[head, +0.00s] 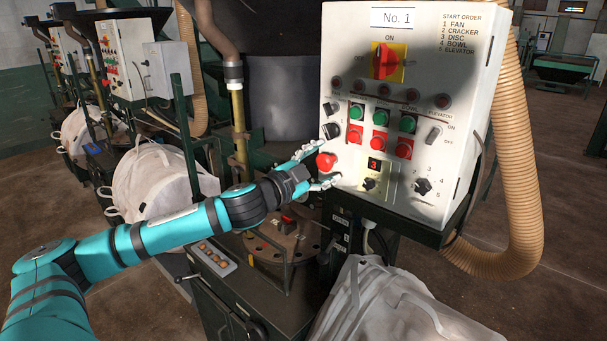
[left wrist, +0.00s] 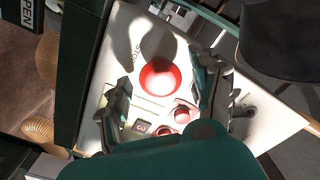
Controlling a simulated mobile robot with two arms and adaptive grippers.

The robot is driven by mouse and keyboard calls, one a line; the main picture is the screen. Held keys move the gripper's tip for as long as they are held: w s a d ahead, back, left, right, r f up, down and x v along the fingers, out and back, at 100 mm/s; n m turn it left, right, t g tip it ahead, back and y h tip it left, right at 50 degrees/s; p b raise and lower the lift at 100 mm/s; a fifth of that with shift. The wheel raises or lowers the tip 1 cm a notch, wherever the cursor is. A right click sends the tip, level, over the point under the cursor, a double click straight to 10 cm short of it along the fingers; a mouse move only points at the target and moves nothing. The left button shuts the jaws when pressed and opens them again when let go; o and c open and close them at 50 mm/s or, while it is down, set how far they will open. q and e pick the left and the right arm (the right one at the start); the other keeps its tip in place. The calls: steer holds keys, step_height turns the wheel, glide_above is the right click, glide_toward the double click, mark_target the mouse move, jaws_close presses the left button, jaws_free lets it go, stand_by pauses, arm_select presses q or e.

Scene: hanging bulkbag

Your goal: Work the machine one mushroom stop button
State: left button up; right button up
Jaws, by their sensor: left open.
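The red mushroom stop button (head: 326,161) sits on the lower left of the white control panel (head: 440,75) labelled No. 1. My left gripper (head: 326,166) is open at the panel, one finger above the button and one below it in the head view. In the left wrist view the red button (left wrist: 160,78) shows between the two spread fingers (left wrist: 158,105), near the panel face. I cannot tell whether the fingers touch it. The right gripper is in neither view.
Green buttons (head: 381,117), red buttons (head: 379,142) and a red-yellow main switch (head: 387,61) share the panel. A ribbed tan hose (head: 515,160) hangs at its right. White bags (head: 165,180) and machinery stand left. A grey-white bag (head: 385,305) lies below the panel.

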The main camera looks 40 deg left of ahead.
arm_select(q)
steer(key=s, duration=0.3)
steer(key=shift+s+a+f, duration=0.1)
steer(key=shift+s+a, duration=0.1)
steer(key=shift+s+d, duration=0.1)
steer(key=shift+s, duration=0.45)
glide_toward(322, 166)
steer(key=shift+s, duration=0.95)
steer(key=shift+r, duration=0.25)
